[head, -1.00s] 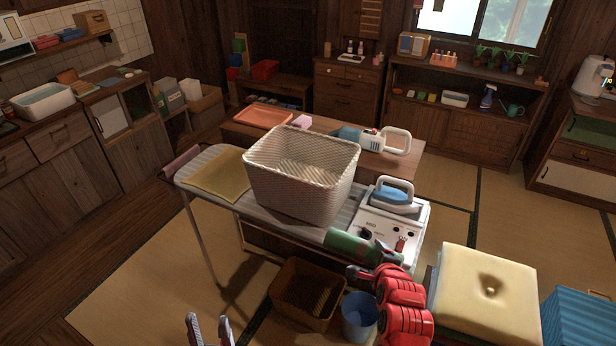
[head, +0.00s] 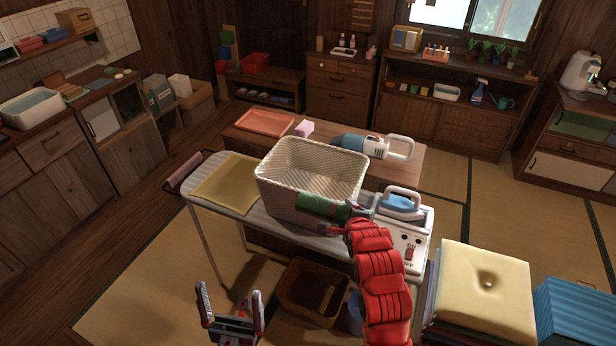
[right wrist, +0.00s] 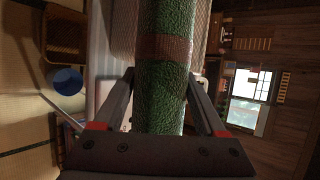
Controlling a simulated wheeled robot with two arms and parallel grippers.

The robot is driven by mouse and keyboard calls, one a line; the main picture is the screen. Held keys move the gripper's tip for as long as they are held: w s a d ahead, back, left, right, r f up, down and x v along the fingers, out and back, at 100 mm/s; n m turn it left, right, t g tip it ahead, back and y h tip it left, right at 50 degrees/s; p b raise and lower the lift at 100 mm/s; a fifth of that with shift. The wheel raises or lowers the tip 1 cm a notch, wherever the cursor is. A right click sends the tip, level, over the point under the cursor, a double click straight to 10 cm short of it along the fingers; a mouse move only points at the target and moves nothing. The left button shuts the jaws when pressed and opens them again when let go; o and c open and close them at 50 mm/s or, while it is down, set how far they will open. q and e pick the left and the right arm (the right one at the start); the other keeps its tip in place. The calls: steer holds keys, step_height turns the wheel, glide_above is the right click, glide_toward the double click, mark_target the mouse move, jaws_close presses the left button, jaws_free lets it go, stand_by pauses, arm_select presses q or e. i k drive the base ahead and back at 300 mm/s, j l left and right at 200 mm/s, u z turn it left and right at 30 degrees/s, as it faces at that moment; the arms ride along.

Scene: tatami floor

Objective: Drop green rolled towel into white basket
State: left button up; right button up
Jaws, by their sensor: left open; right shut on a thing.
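The white basket (head: 318,165) stands open on the ironing board (head: 262,212). My right gripper (head: 345,222) is shut on the green rolled towel (head: 322,208), which is held in front of the basket's near right side, below its rim. In the right wrist view the towel (right wrist: 165,90), with a brown band round it, lies between the two fingers; the basket wall is partly hidden behind it. My left gripper (head: 230,305) is open and empty at the bottom of the head view, left of the brown floor basket.
An iron (head: 400,203) on its white control unit stands right of the basket. A yellow cloth (head: 228,183) lies on the board's left. A brown basket (head: 312,290) and a blue bin (right wrist: 67,80) are below. Cushions (head: 485,285) are stacked at right.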

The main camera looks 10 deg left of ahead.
mark_target(322, 191)
steer(key=i+j, duration=0.15)
steer(key=i, duration=0.25)
steer(key=i+j, duration=0.1)
steer(key=i, duration=0.35)
